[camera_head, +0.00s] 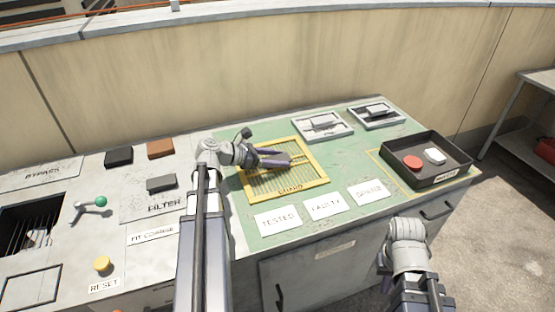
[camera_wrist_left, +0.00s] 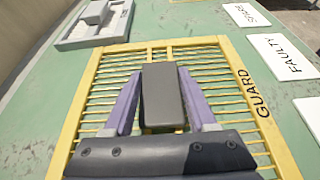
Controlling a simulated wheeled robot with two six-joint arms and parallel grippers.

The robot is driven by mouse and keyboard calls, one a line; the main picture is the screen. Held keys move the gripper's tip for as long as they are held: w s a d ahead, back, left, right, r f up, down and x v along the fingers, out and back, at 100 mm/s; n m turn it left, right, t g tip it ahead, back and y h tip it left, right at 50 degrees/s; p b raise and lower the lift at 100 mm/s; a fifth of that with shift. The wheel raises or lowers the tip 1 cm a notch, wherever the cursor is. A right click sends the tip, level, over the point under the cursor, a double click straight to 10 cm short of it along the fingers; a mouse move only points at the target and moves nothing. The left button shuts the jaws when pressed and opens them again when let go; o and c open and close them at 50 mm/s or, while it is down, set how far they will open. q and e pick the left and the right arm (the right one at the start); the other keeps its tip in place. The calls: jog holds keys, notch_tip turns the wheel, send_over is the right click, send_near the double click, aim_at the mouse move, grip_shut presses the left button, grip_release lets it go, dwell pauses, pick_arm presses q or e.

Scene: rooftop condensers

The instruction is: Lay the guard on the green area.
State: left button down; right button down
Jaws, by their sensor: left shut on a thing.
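The guard (camera_head: 317,180) is a flat yellow frame with slats and a dark block-shaped handle. It is over the green area (camera_head: 353,155) of the bench, about level with it; I cannot tell whether it touches the surface. My left gripper (camera_head: 278,159) is shut on the guard's handle. In the left wrist view the purple fingers (camera_wrist_left: 160,95) hold the dark handle (camera_wrist_left: 163,90) from both sides, with the yellow slats below. My right arm is at the lower right, in front of the bench. Only a small part of my right gripper (camera_head: 387,283) shows, and its fingers are hidden.
White cards TESTED (camera_head: 277,219), FAULTY (camera_head: 325,206) and another (camera_head: 369,191) lie along the front. Two grey trays (camera_head: 322,127) (camera_head: 376,115) stand at the back. A black tray (camera_head: 459,178) with a red and a white piece is at the right. A green-knobbed lever (camera_head: 95,204) is at the left.

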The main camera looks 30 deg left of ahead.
pick_arm(q)
jog(key=shift+c, duration=1)
grip_release()
jog(key=shift+r+p, duration=0.15)
jog(key=shift+p, duration=0.15)
jog(key=p+v, duration=0.4)
jog(key=v, duration=0.7)
jog(key=shift+a, duration=0.1)
jog(key=shift+s+a+r, duration=0.1)
jog(key=shift+s+a, duration=0.15)
jog(key=shift+s, duration=0.15)
